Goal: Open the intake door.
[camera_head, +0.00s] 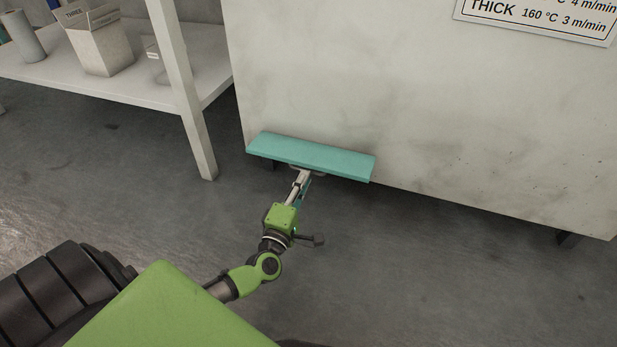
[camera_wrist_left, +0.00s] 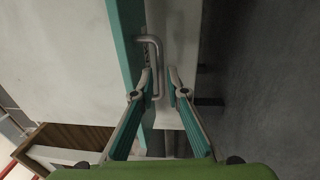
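A teal ledge (camera_head: 312,155) sticks out from the low front of the pale machine. In the left wrist view its teal edge (camera_wrist_left: 128,45) runs beside a pale panel (camera_wrist_left: 178,35). A grey metal handle (camera_wrist_left: 157,65) sits by that edge; I take it to belong to the intake door, whose outline I cannot make out. My left gripper (camera_head: 303,176) is at the ledge's underside. In the left wrist view its fingers (camera_wrist_left: 160,78) are apart, with the handle bar between or just beyond the tips; contact cannot be told. My right gripper is out of view.
The pale machine (camera_head: 420,110) fills the back right, with a printed sign (camera_head: 540,18). A white shelf (camera_head: 150,95) with an open box (camera_head: 98,42) stands at the left, its leg (camera_head: 198,140) near the machine. The grey floor (camera_head: 440,275) is clear at the right.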

